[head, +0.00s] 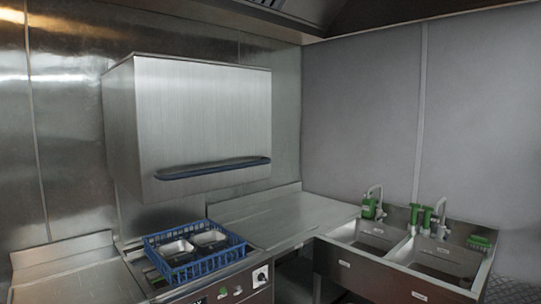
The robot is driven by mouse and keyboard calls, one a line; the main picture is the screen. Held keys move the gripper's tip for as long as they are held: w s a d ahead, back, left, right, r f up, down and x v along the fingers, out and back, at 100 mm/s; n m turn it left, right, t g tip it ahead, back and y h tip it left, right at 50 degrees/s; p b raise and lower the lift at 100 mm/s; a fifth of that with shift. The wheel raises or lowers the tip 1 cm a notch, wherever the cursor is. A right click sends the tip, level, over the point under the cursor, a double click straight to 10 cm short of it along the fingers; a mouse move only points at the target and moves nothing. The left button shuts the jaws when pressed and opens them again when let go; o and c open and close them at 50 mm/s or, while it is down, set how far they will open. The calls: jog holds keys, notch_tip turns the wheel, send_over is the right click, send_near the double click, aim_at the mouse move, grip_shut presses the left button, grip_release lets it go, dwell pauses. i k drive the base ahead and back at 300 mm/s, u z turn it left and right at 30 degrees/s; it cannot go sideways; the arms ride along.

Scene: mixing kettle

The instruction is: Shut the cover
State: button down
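The cover (203,110) is a large box-shaped steel hood in the head view, left of the middle. It is raised, with a clear gap between its lower edge and the machine's base. A blue bar handle (213,168) runs along the lower part of its front. Below it, a blue rack (203,266) holding metal pans (209,239) sits on the machine's base. My gripper is not in view.
A steel counter (275,211) lies right of the machine, and a double sink (370,278) with green fittings stands further right. Another steel counter (65,276) is at the left. A control panel with a knob (260,277) is on the base's front.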

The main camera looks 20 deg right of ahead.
aim_at(176, 127)
jog(key=i, duration=0.95)
